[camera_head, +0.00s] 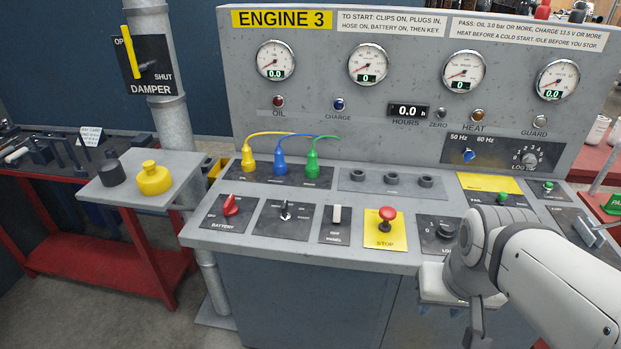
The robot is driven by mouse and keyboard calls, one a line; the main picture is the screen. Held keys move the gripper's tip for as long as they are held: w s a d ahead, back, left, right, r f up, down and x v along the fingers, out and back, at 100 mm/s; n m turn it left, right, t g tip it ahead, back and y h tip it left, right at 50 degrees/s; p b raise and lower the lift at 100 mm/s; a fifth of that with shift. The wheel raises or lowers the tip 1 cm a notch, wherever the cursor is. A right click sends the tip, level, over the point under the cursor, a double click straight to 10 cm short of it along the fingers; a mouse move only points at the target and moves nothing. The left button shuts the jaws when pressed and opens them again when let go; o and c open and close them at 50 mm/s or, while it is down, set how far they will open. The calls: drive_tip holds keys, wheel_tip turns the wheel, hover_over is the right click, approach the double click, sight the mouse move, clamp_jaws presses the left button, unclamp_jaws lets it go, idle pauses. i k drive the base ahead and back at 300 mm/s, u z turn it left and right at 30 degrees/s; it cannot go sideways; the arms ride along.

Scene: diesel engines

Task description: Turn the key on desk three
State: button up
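The desk labelled ENGINE 3 (281,18) fills the middle of the view. Its key switch (285,211) sits on a dark plate on the sloped panel, between the red battery switch (231,206) and the white panel rocker (336,216). The key is small, and the position it points to is too fine to read. My gripper (478,325) hangs in front of the desk's lower right edge, well to the right of the key and apart from it. It points downward, and its fingers are too little seen to tell open from shut.
A red stop button (387,219) stands up right of the rocker. Yellow, blue and green plugs (280,162) with looped cables rise behind the key. A side shelf (128,184) with a yellow cap (153,178) and the damper pipe (165,70) are at left.

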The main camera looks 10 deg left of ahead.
sight(285, 216)
drive_tip(key=z, duration=0.1)
drive_tip(key=k, duration=0.55)
drive_tip(key=u, duration=1.5)
drive_tip(key=i, duration=1.55)
drive_tip(key=z, duration=1.4)
